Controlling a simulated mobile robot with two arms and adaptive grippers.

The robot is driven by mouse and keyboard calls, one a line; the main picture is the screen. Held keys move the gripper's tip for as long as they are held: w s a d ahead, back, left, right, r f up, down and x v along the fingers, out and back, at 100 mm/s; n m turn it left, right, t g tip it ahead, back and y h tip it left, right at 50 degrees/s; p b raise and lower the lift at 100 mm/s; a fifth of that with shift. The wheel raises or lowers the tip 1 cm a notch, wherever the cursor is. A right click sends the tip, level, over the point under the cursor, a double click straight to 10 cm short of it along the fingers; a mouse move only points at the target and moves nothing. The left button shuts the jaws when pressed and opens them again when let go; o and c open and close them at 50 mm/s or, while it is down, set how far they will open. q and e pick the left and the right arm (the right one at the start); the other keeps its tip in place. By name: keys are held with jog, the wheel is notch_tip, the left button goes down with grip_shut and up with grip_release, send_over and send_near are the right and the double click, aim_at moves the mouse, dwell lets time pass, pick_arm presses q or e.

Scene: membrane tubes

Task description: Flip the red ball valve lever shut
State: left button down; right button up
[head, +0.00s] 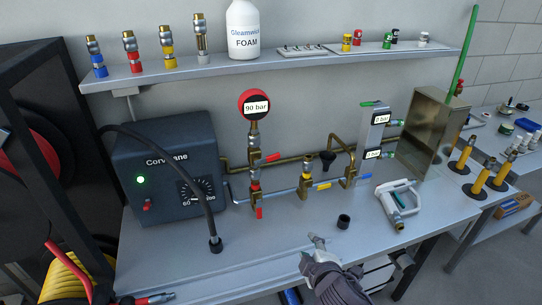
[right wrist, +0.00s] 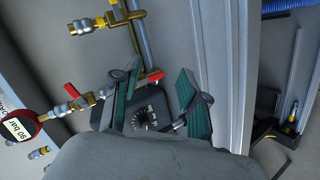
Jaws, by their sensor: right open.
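Two red levers show on the brass pipework. The upper red lever (head: 272,157) is beside the 90 bar gauge (head: 254,104) and slants out to the right. The lower red lever (head: 259,212) points down near the bench top; I cannot tell which one the task names. Both also show in the right wrist view, one near the gauge (right wrist: 72,89) and one by the pipe (right wrist: 152,77). My right gripper (head: 314,252) is open and empty over the front of the bench, apart from both levers. Its spread fingers (right wrist: 153,88) frame the dial box beyond. My left gripper is not in view.
The dark Corvane box (head: 165,150) with a dial and black hose (head: 185,167) stands left of the valves. A yellow-handled valve (head: 322,185), small black cup (head: 343,221) and white trigger handle (head: 397,203) are to the right. A shelf (head: 280,72) runs above.

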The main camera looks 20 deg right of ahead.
aim_at(273, 159)
jog(key=w+a+r+n+t+y, duration=0.1)
jog(key=w+r+n+t, duration=0.25)
jog(key=r+n, duration=0.2)
jog(key=w+a+r+n+t+y, duration=0.25)
jog(key=w+r+n, duration=0.2)
jog(key=r, duration=0.25)
jog(key=shift+h, duration=0.45)
jog(key=w+p, duration=0.1)
jog(key=w, duration=0.3)
jog(key=w+p, duration=0.1)
jog(key=w, duration=0.3)
jog(key=w+p, duration=0.1)
jog(key=w, duration=0.3)
jog(key=shift+w+d+r, duration=0.1)
jog(key=shift+w+r, duration=0.15)
jog(key=shift+w, duration=0.05)
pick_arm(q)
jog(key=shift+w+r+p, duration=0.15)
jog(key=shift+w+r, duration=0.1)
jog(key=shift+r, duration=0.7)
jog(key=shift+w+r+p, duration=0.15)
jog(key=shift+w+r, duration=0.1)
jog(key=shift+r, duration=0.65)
pick_arm(e)
jog(key=shift+w+f, duration=0.1)
jog(key=shift+w, duration=0.55)
jog(key=shift+c, duration=0.4)
grip_shut()
